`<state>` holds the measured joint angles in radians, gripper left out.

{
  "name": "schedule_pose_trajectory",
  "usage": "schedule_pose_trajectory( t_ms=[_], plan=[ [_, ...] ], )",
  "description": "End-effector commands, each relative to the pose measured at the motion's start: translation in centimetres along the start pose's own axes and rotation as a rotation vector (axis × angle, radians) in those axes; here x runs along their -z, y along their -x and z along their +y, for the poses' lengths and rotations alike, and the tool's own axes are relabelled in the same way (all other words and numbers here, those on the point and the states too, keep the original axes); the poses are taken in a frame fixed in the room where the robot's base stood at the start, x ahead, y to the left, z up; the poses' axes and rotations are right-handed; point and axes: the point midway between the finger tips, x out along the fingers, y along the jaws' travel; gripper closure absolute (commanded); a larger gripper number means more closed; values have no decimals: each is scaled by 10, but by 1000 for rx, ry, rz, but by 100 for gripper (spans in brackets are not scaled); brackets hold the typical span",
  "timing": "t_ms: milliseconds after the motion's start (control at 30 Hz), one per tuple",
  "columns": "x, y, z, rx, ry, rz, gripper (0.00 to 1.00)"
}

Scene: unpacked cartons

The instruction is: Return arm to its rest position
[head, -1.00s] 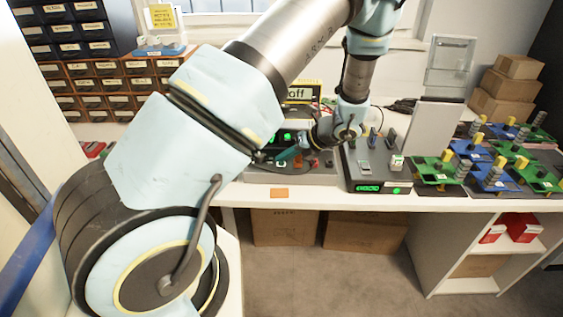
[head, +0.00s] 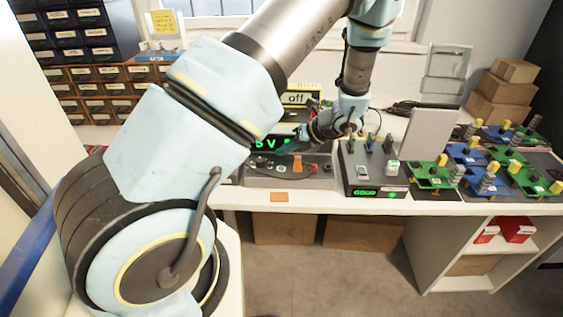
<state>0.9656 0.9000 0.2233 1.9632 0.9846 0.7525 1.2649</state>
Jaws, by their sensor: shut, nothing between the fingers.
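My arm, pale blue with bare metal tubes, crosses the head view from the lower left to the top and bends down again over the bench (head: 440,205). My gripper (head: 288,146) is at the end of that bend, small and partly lost against dark equipment, with a teal finger part showing. It is shut and holds nothing. It is above the back of a grey control panel (head: 262,183), in front of a green display (head: 265,143) that reads "5 V" where it shows. My arm hides the display's left side.
A grey tester box (head: 372,178) with a lit green readout stands right of the panel. Green and blue circuit boards (head: 432,177) fill the bench's right side. Drawer cabinets (head: 105,85) are at the left, cartons (head: 500,95) back right.

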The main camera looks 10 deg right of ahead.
Motion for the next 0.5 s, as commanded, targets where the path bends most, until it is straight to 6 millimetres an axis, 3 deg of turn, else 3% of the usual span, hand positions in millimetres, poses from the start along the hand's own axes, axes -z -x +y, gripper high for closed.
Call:
schedule_pose_trajectory(
  t_ms=[200,500],
  plan=[
    [-12,17,12,0,0,0,100],
    [-12,17,13,0,0,0,100]
  ],
)
